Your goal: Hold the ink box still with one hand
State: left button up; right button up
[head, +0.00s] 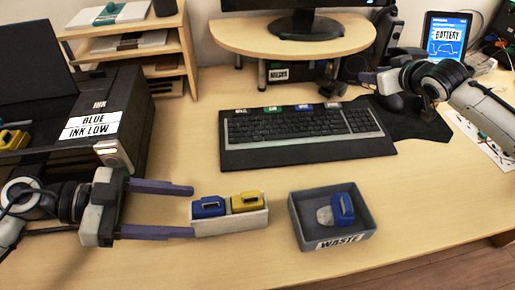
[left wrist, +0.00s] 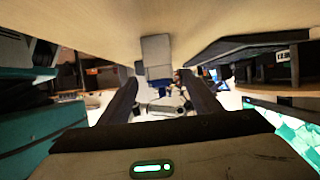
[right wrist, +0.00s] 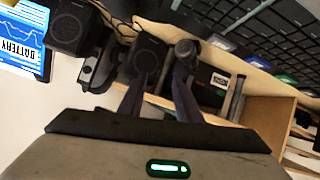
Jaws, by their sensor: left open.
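The ink box (head: 232,222) is a small white open box on the table, holding a blue cartridge (head: 208,206) and a yellow cartridge (head: 247,201). My left gripper (head: 193,211) is open, its two long fingers pointing right at the box's left end. The tips are level with that end; I cannot tell whether they touch it. In the left wrist view a pale grey shape (left wrist: 156,48), likely the box, shows beyond the open fingers (left wrist: 158,80). My right gripper (head: 364,78) is at the back right near the monitor stand; its fingers (right wrist: 160,72) are apart, with nothing between them.
A grey waste bin (head: 333,245) with a blue cartridge (head: 342,208) stands right of the ink box. The keyboard (head: 305,130) lies behind. The printer (head: 115,110), labelled blue ink low, is at the left. Bare table lies in front of the box.

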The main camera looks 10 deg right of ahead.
aim_at(229, 213)
jog(key=s+a+n+g+y, duration=0.3)
jog(key=s+a, duration=0.1)
jog(key=a, duration=0.8)
jog(key=s+a+n+g+y, duration=0.2)
jog(key=s+a, duration=0.1)
jog(key=a, duration=1)
pick_arm(q)
jog(key=shift+d, duration=0.15)
jog(key=shift+d+f, duration=0.15)
jog(key=shift+d, duration=0.15)
jog(key=x, duration=0.9)
jog(key=shift+d, duration=0.2)
pick_arm(e)
jog(key=s+a+r+n+g, duration=0.2)
jog(key=s+a+n, duration=0.3)
jog(key=s, duration=0.5)
jog(key=s+a+r+n+g+y, duration=0.1)
jog(key=s+a+r+n+g, duration=0.1)
jog(key=s+a+n+g, duration=0.3)
jog(key=s+a, duration=0.4)
jog(key=s, duration=0.1)
jog(key=shift+s+a+n, duration=0.15)
jog(key=shift+a+n, duration=0.05)
jog(key=shift+n, duration=0.2)
pick_arm(q)
jog(key=shift+c, duration=0.5)
pick_arm(e)
jog(key=shift+r, duration=0.1)
